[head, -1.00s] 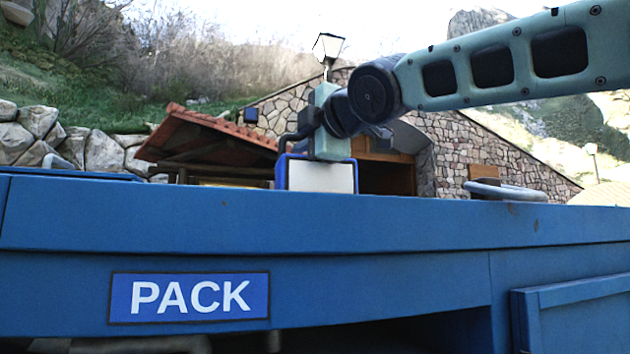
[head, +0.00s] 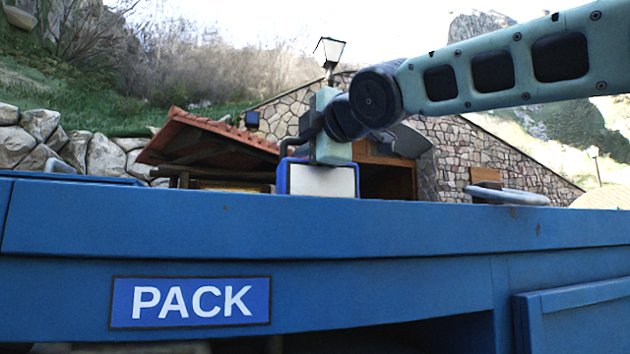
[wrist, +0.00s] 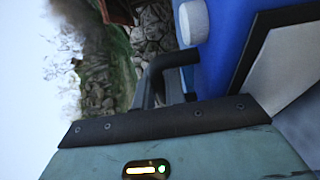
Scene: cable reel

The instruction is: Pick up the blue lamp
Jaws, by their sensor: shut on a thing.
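The blue lamp (head: 282,180) has a blue frame, a pale rectangular panel and a dark bent handle. In the head view it is upright at the top edge of the blue bench, left of centre; the edge hides its base. My gripper (head: 312,145) is at the top of the lamp, shut on its handle, and its teal body covers part of the lamp's top. In the wrist view the lamp's blue side (wrist: 225,50) with a pale round knob fills the upper right. The dark handle meets my gripper (wrist: 170,95) there; the exact finger contact is hard to see.
The blue bench (head: 400,225) with a PACK sign (head: 190,302) spans the front. A grey curved tube (head: 507,196) lies on the right of its top. A stone building (head: 460,155), a tiled roof (head: 205,140) and a lamp post (head: 328,55) stand behind. Open air surrounds the lamp.

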